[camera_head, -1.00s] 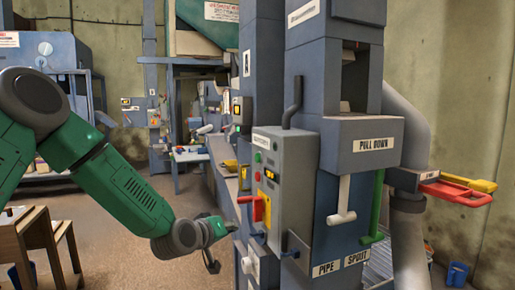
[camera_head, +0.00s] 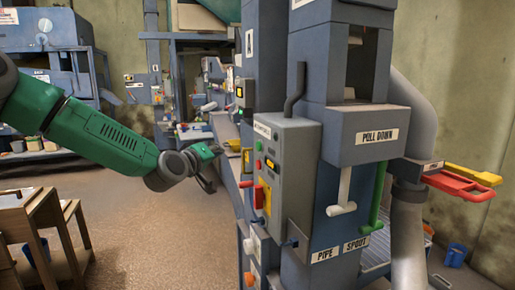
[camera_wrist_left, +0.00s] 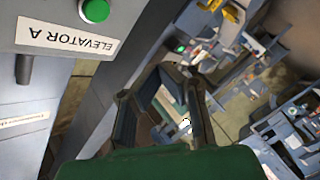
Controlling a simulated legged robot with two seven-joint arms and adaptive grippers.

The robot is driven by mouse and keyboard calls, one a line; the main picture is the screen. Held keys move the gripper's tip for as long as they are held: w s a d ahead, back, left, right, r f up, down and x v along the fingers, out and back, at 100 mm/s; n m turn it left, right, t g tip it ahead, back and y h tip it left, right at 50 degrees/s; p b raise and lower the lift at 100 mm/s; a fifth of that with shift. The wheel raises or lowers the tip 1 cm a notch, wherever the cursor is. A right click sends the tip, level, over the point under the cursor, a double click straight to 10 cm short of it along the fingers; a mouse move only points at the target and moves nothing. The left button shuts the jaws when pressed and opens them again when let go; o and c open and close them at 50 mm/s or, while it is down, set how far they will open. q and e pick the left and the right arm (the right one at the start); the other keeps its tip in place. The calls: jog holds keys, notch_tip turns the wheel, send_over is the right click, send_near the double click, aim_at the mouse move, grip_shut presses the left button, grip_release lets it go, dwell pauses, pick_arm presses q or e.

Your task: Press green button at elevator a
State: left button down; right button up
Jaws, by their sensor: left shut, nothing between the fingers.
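A grey control box (camera_head: 287,180) is fixed to the blue elevator on the right of the head view. A small green button (camera_head: 259,146) is near the top of its left-facing side, with a red button (camera_head: 258,165) below. In the left wrist view the green button (camera_wrist_left: 96,10) is large at the top left, beside an upside-down "ELEVATOR A" label (camera_wrist_left: 67,38). My left gripper (camera_head: 217,150) is left of the box, near the button's height and apart from it. Its fingers (camera_wrist_left: 172,75) are shut and empty. My right gripper is not in view.
A red switch handle (camera_head: 261,196) sticks out of the box below the buttons. A white T-handle (camera_head: 342,192) and a green lever (camera_head: 375,205) hang on the right. A wooden table (camera_head: 38,215) stands at the lower left. The floor between is clear.

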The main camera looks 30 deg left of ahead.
aim_at(258, 146)
pick_arm(q)
jog(key=w+d, duration=0.5)
jog(key=w, duration=0.1)
jog(key=shift+w+d+b, duration=0.3)
jog(key=shift+d+b, duration=0.05)
jog(key=shift+b, duration=0.1)
dwell(1.3)
jog(key=shift+w+d+r, duration=0.1)
jog(key=shift+w+d, duration=0.15)
jog(key=shift+d, duration=0.1)
jog(key=shift+w+d, duration=0.3)
jog(key=shift+w, duration=0.1)
dwell(1.0)
jog(key=shift+s+a, duration=0.1)
jog(key=shift+s, duration=0.05)
jog(key=shift+s+a, duration=0.45)
jog(key=shift+s, duration=0.1)
jog(key=shift+a, duration=0.1)
